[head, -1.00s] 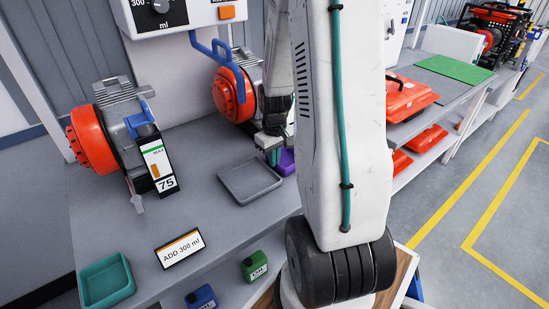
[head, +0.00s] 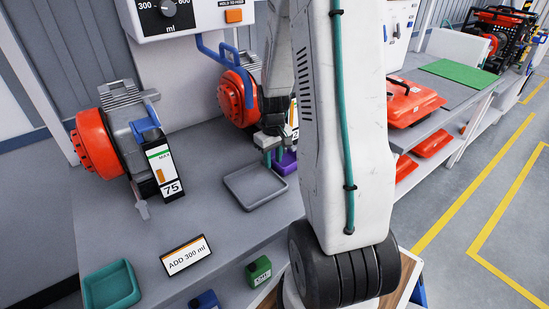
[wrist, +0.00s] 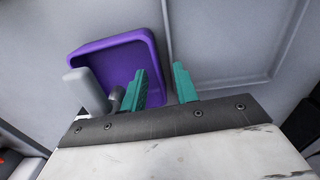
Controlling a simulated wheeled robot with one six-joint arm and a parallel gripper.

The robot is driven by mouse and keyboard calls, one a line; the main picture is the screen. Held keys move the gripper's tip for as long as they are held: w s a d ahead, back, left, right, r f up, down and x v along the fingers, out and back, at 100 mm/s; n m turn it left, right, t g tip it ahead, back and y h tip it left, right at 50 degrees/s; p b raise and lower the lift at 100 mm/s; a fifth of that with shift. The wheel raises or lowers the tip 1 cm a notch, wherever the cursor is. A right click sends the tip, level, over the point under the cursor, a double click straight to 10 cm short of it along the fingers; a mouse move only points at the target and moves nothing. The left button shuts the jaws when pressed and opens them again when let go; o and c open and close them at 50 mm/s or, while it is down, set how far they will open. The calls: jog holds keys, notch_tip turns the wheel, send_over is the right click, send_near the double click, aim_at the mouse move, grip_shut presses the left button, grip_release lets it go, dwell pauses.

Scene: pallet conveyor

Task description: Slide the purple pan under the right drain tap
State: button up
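The purple pan (head: 288,164) is on the bench at the foot of the right engine (head: 237,97), partly hidden by my gripper and arm. In the wrist view the shallow purple pan (wrist: 100,50) lies left of centre. My gripper (wrist: 161,75) has its two teal fingers apart, one on each side of the pan's right wall; I cannot tell whether they touch it. A grey lever-like part (wrist: 86,92), perhaps the right drain tap, overlaps the pan's lower left. In the head view my gripper (head: 276,157) points down and hides that tap.
A grey tray (head: 232,187) lies just left of my gripper. The left engine (head: 95,147) has its own tap (head: 141,208). Open bench lies left of the grey tray.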

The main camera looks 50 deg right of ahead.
notch_tip(320, 180, up, 8)
jog(key=shift+f, duration=0.1)
dwell(0.5)
dwell(0.5)
